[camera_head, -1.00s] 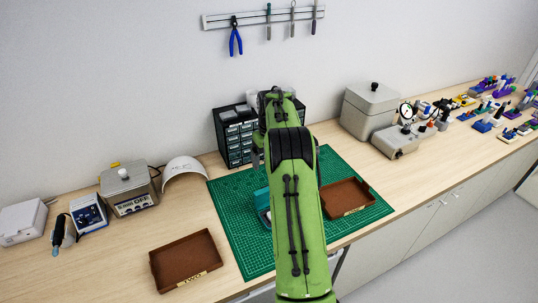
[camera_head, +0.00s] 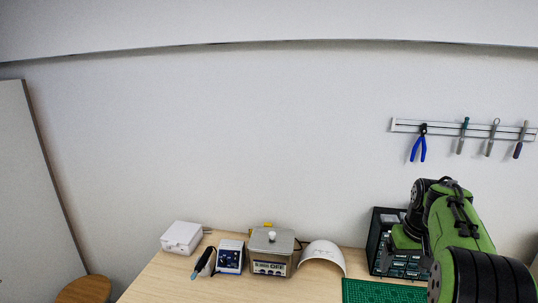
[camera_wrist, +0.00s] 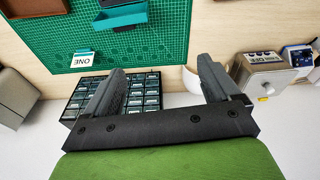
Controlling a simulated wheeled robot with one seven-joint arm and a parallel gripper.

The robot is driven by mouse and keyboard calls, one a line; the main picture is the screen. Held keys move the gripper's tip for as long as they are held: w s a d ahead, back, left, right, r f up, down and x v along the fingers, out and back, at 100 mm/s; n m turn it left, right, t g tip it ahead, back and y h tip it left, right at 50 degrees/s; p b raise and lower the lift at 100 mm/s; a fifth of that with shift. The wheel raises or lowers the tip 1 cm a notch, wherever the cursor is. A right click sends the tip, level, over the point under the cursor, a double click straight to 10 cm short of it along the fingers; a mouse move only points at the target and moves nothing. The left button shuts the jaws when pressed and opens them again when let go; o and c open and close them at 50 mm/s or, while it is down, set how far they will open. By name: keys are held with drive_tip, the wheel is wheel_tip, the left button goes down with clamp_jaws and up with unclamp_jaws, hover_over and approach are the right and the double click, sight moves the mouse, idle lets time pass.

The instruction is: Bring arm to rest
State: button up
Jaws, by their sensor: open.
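My gripper shows in the wrist view (camera_wrist: 160,88), with its two grey fingers wide apart and nothing between them. It is above the bench, with the drawer cabinet and the green cutting mat (camera_wrist: 200,30) beyond it in that view. In the head view my green arm is at the lower right, in front of the small drawer cabinet (camera_head: 385,262); the fingers are hidden there.
A tool rail (camera_head: 465,129) with blue pliers (camera_head: 419,144) hangs on the wall. On the bench stand a white box (camera_head: 182,237), a blue-fronted unit (camera_head: 230,257), a steel cleaner (camera_head: 270,250) and a white dome (camera_head: 324,256). A teal tray (camera_wrist: 120,17) lies on the mat.

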drive_tip(key=s+a+r+n+t+b, duration=0.1)
drive_tip(key=s+a+r, duration=0.2)
drive_tip(key=s+a, duration=0.45)
drive_tip(key=s+a+r+t, duration=0.1)
drive_tip(key=s+a+r, duration=0.2)
drive_tip(key=s+a, duration=0.4)
drive_tip(key=s+a+f+t, duration=0.1)
drive_tip(key=s+a+f, duration=0.1)
drive_tip(key=s, duration=0.4)
drive_tip(key=s+a+f+n, duration=0.1)
drive_tip(key=s+a+f, duration=0.2)
drive_tip(key=s, duration=0.3)
drive_tip(key=shift+s+a+f+t+b, duration=0.3)
drive_tip(key=shift+a+t+b, duration=0.15)
drive_tip(key=shift+a, duration=0.4)
